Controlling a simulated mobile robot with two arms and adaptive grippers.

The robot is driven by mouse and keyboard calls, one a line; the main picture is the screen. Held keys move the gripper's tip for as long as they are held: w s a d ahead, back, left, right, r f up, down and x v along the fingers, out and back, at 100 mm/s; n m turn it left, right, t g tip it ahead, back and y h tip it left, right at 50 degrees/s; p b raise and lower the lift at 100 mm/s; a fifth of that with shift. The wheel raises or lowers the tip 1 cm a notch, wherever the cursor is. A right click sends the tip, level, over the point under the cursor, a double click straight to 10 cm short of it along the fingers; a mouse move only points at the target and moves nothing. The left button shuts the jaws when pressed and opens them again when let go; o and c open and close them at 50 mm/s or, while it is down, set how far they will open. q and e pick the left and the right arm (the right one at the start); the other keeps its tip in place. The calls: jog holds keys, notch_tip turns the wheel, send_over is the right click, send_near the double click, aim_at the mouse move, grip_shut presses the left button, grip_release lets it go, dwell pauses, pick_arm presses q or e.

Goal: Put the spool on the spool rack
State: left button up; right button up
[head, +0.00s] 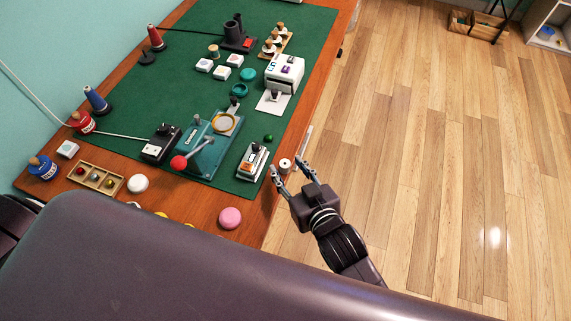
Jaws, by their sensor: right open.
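A small white spool-like cylinder (285,164) with a dark centre is at the table's right edge. My right gripper (287,169) is open, with its fingertips on either side of this spool. I cannot tell whether the fingers touch it. A wooden rack (263,53) with several white-and-brown pieces on it stands at the far right of the green mat; it looks like the spool rack, but it is small in view. My left gripper is not in view.
The green mat (185,85) holds a teal press (207,145) with a red knob, a white machine (284,73) and several small tools. Thread cones, red (155,38) and blue (96,100), stand along the left.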

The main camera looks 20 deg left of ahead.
aim_at(286, 165)
jog(key=shift+x, duration=1.55)
jog(key=c, duration=0.9)
jog(key=shift+c, duration=0.2)
